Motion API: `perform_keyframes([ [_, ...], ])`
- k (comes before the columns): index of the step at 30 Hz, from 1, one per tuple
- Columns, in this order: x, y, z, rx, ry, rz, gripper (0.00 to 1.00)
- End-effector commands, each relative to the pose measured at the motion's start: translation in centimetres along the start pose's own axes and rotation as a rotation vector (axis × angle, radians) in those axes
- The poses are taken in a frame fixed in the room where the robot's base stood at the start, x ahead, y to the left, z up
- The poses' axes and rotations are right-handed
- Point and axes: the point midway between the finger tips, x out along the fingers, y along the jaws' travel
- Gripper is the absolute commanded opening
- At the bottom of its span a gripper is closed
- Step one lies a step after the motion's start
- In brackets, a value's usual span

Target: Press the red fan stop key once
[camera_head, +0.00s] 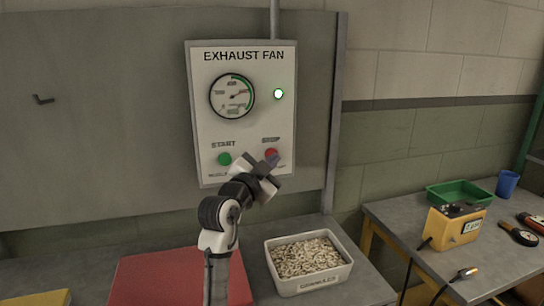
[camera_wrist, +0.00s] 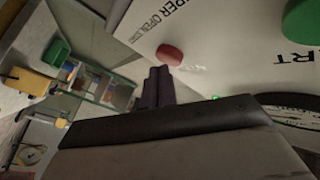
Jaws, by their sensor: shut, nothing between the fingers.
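In the wrist view the red key (camera_wrist: 169,54) stands out from the panel face, just beyond the tips of my shut, empty gripper (camera_wrist: 160,70). A small gap seems to show between tips and key; contact is hard to tell. The green key also shows in the wrist view (camera_wrist: 302,20).
A white bin of granules (camera_head: 308,286) and a red mat (camera_head: 150,275) lie on the bench below the panel. A side table at right holds a yellow device (camera_head: 452,228), a green tray (camera_head: 460,193) and a blue cup (camera_head: 507,183). Space before the panel is clear.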

Motion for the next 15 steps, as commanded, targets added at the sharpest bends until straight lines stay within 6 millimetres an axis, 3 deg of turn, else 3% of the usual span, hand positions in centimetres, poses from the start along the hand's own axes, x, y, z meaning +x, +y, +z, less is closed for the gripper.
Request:
perform_keyframes([
  [15,0.33,-0.24,0.26,0.0,0.0,0.0,0.0],
])
